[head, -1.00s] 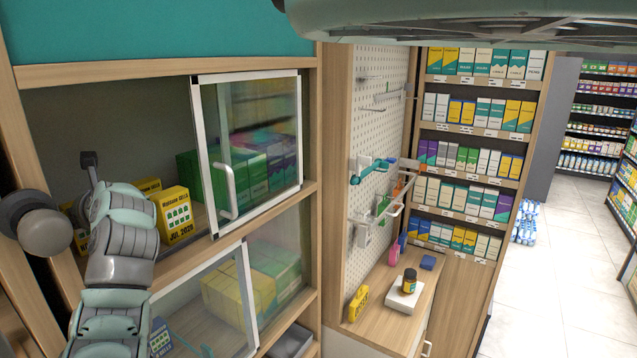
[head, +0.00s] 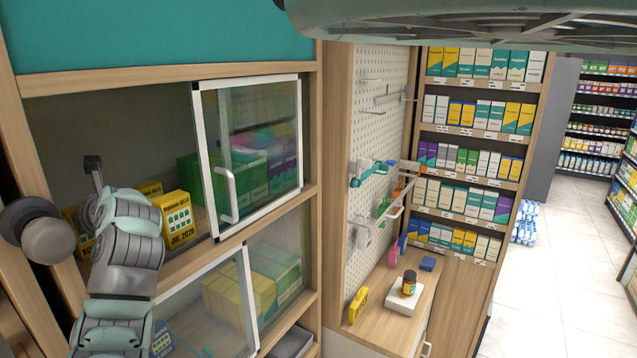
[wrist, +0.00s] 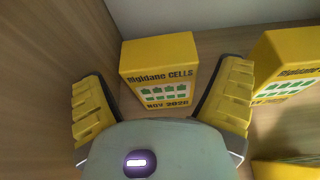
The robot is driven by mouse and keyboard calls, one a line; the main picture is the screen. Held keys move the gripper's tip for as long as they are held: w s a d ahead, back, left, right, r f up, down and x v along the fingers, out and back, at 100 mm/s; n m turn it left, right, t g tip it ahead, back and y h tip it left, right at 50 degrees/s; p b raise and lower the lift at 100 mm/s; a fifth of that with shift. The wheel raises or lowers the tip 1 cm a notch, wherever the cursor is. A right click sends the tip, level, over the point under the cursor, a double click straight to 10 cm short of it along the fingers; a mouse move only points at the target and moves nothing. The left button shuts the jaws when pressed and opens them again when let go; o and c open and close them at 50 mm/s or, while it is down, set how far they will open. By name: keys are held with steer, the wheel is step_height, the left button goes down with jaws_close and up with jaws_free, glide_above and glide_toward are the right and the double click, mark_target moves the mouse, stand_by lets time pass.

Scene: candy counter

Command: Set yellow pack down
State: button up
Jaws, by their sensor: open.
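In the wrist view a yellow pack (wrist: 158,72) marked "Rigidane CELLS" and "NOV 2026" stands upright on the wooden shelf. My gripper (wrist: 165,100) is open, with one finger on each side of the pack's front and a visible gap at both sides. Yellow packs show there: one at the left (head: 72,216), partly behind my arm, one behind (head: 150,188), and one in front (head: 178,218) marked "JUL 2028".
A second yellow pack (wrist: 285,65) stands to the right in the wrist view, with another (wrist: 285,170) at the lower right corner. A wooden wall (wrist: 50,70) is close on the left. A white-framed glass door (head: 250,150) covers the compartment's right half, before green and purple boxes.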

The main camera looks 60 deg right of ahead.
steer(key=shift+p+v, duration=1.35)
steer(key=shift+v, duration=1.4)
steer(key=shift+d, duration=0.1)
steer(key=shift+o, duration=0.8)
steer(key=shift+s, duration=0.1)
steer(key=v, duration=1.2)
